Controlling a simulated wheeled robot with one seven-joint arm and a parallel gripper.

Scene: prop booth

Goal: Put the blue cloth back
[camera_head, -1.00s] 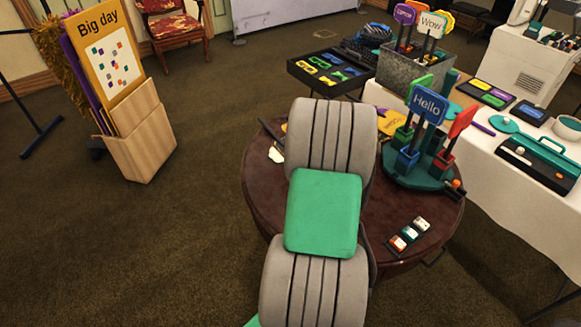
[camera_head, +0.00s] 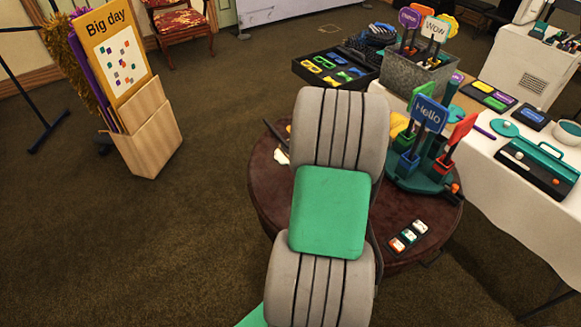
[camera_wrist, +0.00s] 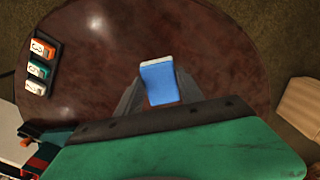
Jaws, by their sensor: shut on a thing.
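The blue cloth (camera_wrist: 160,84) shows in the wrist view as a small blue piece with a pale edge. My gripper (camera_wrist: 158,94) is shut on it, with one dark finger on each side. The cloth is over the dark red-brown round table (camera_wrist: 225,45); I cannot tell whether it touches the top.
A teal stand with the Hello sign (camera_head: 430,113) and other paddles is on the table's right side. A dark holder with small labelled blocks (camera_head: 408,236) lies near its front right. A white-clothed table (camera_head: 510,190) stands right.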

